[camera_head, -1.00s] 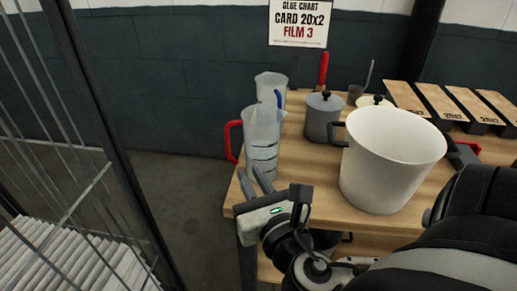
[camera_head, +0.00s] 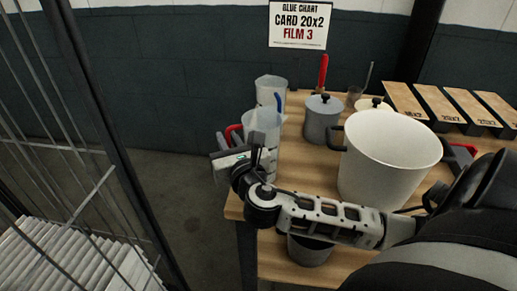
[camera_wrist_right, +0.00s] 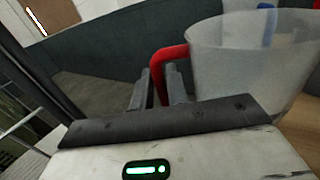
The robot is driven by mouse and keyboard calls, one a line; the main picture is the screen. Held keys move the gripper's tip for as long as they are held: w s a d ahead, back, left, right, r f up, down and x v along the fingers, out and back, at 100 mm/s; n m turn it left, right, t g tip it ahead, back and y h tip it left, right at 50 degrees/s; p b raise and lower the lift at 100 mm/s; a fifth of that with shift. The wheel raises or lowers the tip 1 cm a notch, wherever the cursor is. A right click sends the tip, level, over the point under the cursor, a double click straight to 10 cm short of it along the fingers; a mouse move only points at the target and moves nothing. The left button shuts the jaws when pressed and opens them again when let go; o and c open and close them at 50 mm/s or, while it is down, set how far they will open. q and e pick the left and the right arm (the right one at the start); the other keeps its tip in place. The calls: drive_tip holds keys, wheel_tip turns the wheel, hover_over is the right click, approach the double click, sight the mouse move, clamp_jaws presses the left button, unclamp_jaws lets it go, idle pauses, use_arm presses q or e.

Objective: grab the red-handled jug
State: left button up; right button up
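The red-handled jug is a translucent measuring jug (camera_head: 262,122) at the left end of the wooden table. Its red handle (camera_head: 233,130) points left. My right gripper (camera_head: 230,140) is at the handle side, partly covering the handle and the jug's lower part in the head view. In the right wrist view the jug body (camera_wrist_right: 250,62) fills the right side. There the red handle (camera_wrist_right: 157,68) comes down between the two dark fingers, with a gap visible, so the gripper looks open. Contact with the handle cannot be told. My left gripper is not in view.
A blue-handled jug (camera_head: 271,88) stands just behind.

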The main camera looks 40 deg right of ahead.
drive_tip(key=shift+w, duration=0.1)
clamp_jaws()
drive_tip(key=shift+r, duration=0.15)
